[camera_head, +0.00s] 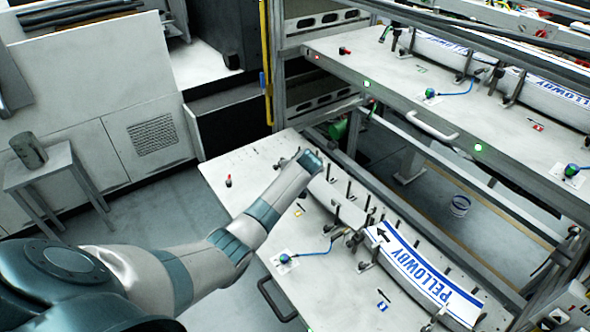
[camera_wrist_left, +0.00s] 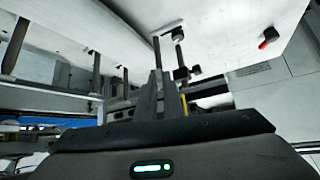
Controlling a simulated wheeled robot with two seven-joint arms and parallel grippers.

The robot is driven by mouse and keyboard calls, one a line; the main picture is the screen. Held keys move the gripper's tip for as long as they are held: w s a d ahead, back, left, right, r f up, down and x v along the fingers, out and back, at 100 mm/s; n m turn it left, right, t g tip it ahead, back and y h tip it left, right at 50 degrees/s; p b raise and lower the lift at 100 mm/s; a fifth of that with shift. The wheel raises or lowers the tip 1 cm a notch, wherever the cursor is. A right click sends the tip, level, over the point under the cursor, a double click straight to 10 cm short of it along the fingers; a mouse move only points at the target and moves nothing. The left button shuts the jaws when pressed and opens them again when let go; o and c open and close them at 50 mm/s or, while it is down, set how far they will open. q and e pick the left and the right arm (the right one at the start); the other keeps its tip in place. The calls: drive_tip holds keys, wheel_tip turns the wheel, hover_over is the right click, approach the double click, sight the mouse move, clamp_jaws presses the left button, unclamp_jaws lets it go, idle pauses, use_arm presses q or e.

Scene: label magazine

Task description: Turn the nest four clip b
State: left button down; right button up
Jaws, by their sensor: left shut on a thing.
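My left arm reaches over the pulled-out lower tray, and my left gripper (camera_head: 311,161) is at its far-left corner. In the head view its fingertips are hidden behind the hand. In the left wrist view the gripper (camera_wrist_left: 161,92) is shut on a small dark clip part (camera_wrist_left: 181,73) beside a thin upright post on the pale tray. Which nest or letter the clip bears cannot be read. Other dark clips (camera_head: 354,238) stand along the curved label strip on the tray. My right gripper is not in view.
A blue and white PELLOWBY label (camera_head: 420,268) lies in the lower tray (camera_head: 247,177). An upper tray (camera_head: 337,46) with more labels and clips overhangs at the right. Rack posts stand behind my gripper.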

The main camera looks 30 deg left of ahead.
use_arm(q)
drive_tip(key=shift+w+d+n+g+y+b, duration=0.3)
drive_tip(key=shift+n+g+y+b, duration=0.25)
drive_tip(key=shift+n+b, duration=0.65)
drive_tip(key=shift+w+d+n+g+y+b, duration=0.2)
drive_tip(key=shift+n+g+y+b, duration=0.25)
drive_tip(key=shift+n+g+b, duration=0.65)
drive_tip(key=shift+t, duration=0.35)
drive_tip(key=c, duration=1.9)
unclamp_jaws()
drive_tip(key=shift+o, duration=0.2)
drive_tip(key=shift+r, duration=0.1)
drive_tip(key=b+v, duration=0.4)
drive_tip(key=v, duration=1.3)
drive_tip(key=shift+d, duration=0.15)
